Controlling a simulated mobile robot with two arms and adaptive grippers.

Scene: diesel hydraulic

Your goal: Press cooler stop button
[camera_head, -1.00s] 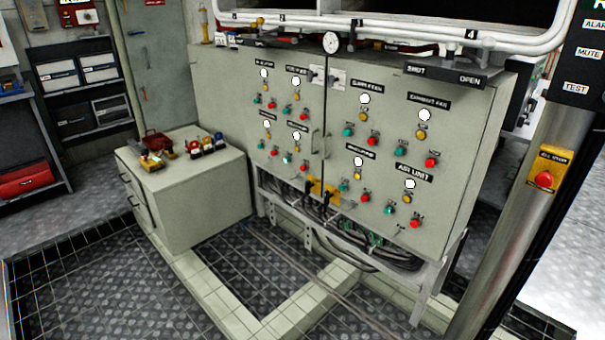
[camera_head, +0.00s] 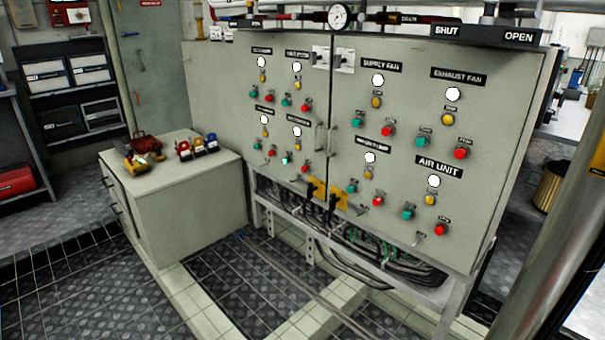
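A grey control cabinet (camera_head: 345,135) with two doors stands ahead. Its left door carries four groups, each with a label, white lamp, yellow light, green button and red button. The label wording there is too small to read surely, so I cannot tell which group is the cooler. The red buttons on that door are at upper left (camera_head: 271,99), upper right (camera_head: 306,105), lower left (camera_head: 272,151) and lower right (camera_head: 305,167). The right door has groups labelled SUPPLY FAN (camera_head: 381,66), EXHAUST FAN (camera_head: 458,76), AIR UNIT (camera_head: 439,167) and one unclear label. Neither gripper shows.
A low grey cabinet (camera_head: 170,200) with padlocks and a red item on top stands left of the panel. A raised pale kerb (camera_head: 195,305) runs along the floor in front. A metal post (camera_head: 560,240) stands at the right. Cables hang under the cabinet.

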